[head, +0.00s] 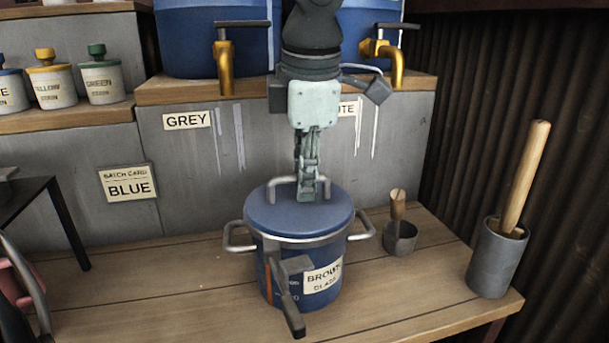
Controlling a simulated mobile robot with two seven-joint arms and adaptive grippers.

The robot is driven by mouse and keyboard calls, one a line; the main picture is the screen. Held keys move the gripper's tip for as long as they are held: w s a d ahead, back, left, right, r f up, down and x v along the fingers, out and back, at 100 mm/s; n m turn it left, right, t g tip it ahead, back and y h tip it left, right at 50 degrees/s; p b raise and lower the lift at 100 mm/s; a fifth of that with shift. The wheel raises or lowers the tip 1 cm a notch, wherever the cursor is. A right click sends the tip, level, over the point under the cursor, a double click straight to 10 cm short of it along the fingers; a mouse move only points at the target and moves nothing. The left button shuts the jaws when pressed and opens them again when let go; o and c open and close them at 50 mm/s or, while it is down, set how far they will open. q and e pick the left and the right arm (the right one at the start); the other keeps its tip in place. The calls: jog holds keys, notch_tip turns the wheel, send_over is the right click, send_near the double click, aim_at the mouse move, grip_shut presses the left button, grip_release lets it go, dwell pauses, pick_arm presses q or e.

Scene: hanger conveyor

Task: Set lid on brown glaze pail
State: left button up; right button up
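The brown glaze pail (331,298) is a blue pot with two side handles and a "BROWN GLAZE" label, upright on the wooden bench. The blue lid (265,214) lies level over the pail's mouth, its edge lined up with the rim; I cannot tell whether it is fully seated.
A grey lever-like part (291,290) stands in front of the pail. A small cup with a wooden-handled tool (401,238) and a tall grey pot with a wooden rod (497,262) stand right. Tanks with brass taps (225,65) are behind.

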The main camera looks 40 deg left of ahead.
aim_at(308, 210)
pick_arm(q)
jog(key=o, duration=0.6)
jog(key=shift+c, duration=0.2)
jog(key=v, duration=1.2)
